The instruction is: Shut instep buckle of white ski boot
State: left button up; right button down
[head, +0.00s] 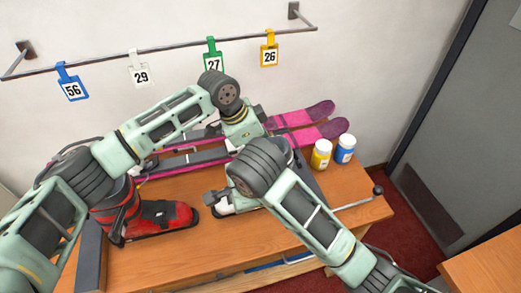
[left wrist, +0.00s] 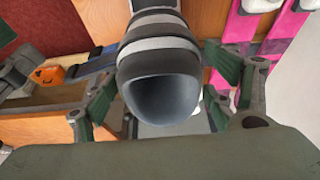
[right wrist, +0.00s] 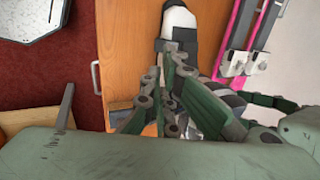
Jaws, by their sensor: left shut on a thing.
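The white ski boot (head: 238,203) stands on the wooden bench, toe to the left, mostly hidden by my arms in the head view. In the left wrist view, its dark grey banded cuff (left wrist: 160,58) lies between the fingers of my left gripper (left wrist: 165,100), which is shut on it. In the right wrist view, the boot's white toe (right wrist: 180,24) points up the picture, with dark buckle parts behind it. My right gripper (right wrist: 176,72) is over the instep, its fingertips close together. The instep buckle is largely hidden by the fingers, so its position and any contact are unclear.
A red ski boot (head: 166,213) stands left of the white boot. Pink skis (head: 310,115) lie along the back of the bench. A yellow bottle (head: 321,155) and a blue bottle (head: 345,150) stand at the right. A wall rail (head: 150,49) holds numbered tags.

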pick_arm(q)
jog(key=shift+d, duration=0.1)
dwell(0.4)
jog(key=o, duration=2.2)
jog(key=v, duration=1.2)
